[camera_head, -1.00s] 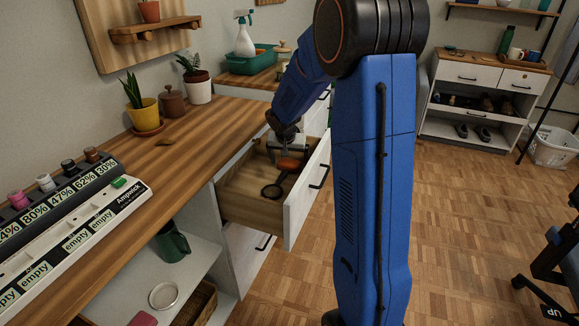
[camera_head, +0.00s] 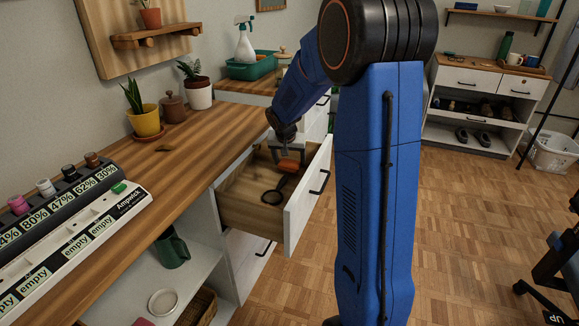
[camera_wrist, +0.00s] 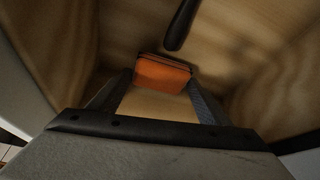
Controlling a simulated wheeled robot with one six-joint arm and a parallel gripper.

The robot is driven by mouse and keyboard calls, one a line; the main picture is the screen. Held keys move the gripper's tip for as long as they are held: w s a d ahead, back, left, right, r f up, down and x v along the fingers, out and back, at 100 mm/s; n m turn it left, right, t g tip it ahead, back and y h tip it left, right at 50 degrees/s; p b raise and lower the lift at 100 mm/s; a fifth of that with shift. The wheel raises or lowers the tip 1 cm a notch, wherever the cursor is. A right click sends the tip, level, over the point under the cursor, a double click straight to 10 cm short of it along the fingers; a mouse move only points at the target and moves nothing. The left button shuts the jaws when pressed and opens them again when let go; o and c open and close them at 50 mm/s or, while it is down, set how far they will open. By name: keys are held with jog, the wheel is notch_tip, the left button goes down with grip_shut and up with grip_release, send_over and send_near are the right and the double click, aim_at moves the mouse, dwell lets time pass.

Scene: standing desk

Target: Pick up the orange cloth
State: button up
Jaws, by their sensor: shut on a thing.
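The orange cloth (camera_head: 289,164) is in the open drawer (camera_head: 243,211) of the desk. It also shows in the wrist view as a small folded orange block (camera_wrist: 162,73) between the fingertips. My gripper (camera_head: 284,154) reaches down into the drawer from above and is shut on the cloth. In the wrist view its two dark fingers (camera_wrist: 163,88) lie on either side of the cloth. I cannot tell whether the cloth is clear of the drawer floor.
A black magnifying glass (camera_head: 273,196) lies in the drawer, its handle (camera_wrist: 180,25) close to the cloth. The drawer walls surround my gripper. The wooden desktop (camera_head: 190,150) is left of the drawer, with potted plants (camera_head: 143,118) on it.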

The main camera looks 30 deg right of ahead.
notch_tip(320, 180, up, 26)
jog(key=shift+f, duration=0.2)
jog(key=shift+o, duration=0.4)
